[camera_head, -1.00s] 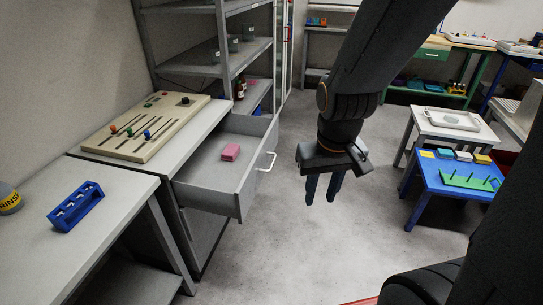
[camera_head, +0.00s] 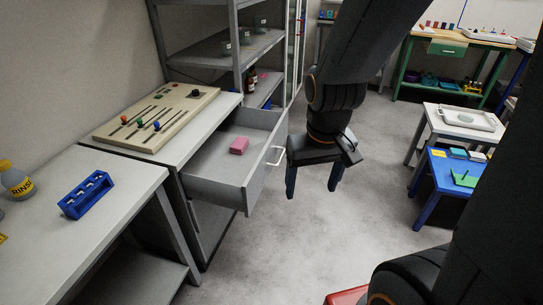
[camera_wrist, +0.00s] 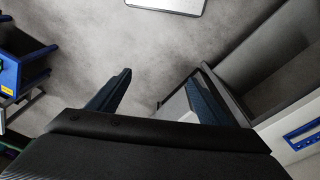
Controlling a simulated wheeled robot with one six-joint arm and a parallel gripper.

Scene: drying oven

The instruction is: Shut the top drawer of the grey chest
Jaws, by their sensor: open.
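The grey chest (camera_head: 181,160) stands at the left in the head view, with its top drawer (camera_head: 215,182) pulled well out. The drawer front has a pale bar handle (camera_head: 275,157). A pink block (camera_head: 239,145) lies inside the drawer. My gripper (camera_head: 313,188) is open and empty, pointing down, just right of the drawer front and handle; I see no contact. In the wrist view my gripper (camera_wrist: 165,80) shows two spread dark blue fingers, and the right one overlaps grey panel edges that I cannot identify surely.
A slider panel (camera_head: 155,118) lies on the chest top. A bench with a blue rack (camera_head: 86,195) and bottle (camera_head: 16,180) stands at front left. Grey shelves (camera_head: 205,50) stand behind the chest. A blue table (camera_head: 440,185) is at right. Floor between is clear.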

